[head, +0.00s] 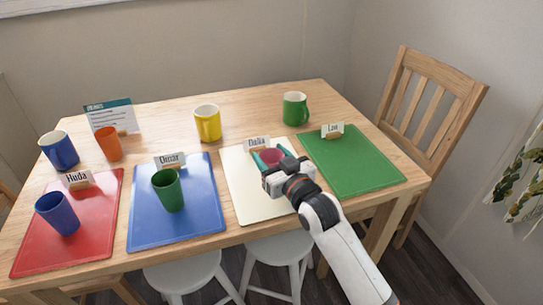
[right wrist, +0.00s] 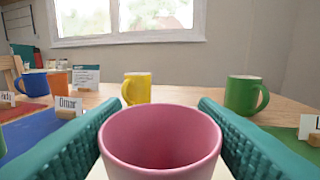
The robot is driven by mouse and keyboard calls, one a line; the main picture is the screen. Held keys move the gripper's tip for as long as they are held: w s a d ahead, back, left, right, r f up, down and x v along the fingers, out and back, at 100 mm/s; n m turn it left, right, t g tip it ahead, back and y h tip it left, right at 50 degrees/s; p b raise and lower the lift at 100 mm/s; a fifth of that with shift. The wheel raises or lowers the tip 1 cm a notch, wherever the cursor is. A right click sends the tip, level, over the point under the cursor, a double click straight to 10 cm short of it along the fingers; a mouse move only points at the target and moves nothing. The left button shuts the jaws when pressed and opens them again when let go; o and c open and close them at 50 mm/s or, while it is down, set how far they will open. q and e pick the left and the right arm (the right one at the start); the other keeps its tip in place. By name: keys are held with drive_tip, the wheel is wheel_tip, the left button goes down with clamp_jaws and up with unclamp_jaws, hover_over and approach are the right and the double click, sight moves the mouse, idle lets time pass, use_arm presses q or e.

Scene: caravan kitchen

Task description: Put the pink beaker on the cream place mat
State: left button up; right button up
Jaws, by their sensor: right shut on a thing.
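The pink beaker (right wrist: 160,150) is upright between the teal fingers of my right gripper (right wrist: 160,135) in the right wrist view. In the head view the pink beaker (head: 270,157) shows partly, behind my right gripper (head: 268,162), over the far half of the cream place mat (head: 250,203). The gripper is shut on the beaker. Its base is hidden, so I cannot tell whether it touches the mat. A name card reading Dalia (head: 258,144) stands at the mat's far edge. My left gripper is not in view.
A blue mat (head: 150,232) with a green beaker (head: 168,190) lies left, then a red mat (head: 100,225) with a blue beaker (head: 57,213). An empty green mat (head: 355,165) lies right. Yellow (head: 207,124), green (head: 295,108) and blue mugs (head: 59,150) and an orange beaker (head: 108,144) stand behind.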

drive_tip(key=o, duration=1)
drive_tip(key=shift+r, duration=0.15)
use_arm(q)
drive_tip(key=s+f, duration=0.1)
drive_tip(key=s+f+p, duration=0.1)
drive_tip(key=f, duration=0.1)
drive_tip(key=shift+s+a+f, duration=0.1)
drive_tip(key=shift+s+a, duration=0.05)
use_arm(e)
drive_tip(key=v, duration=1.2)
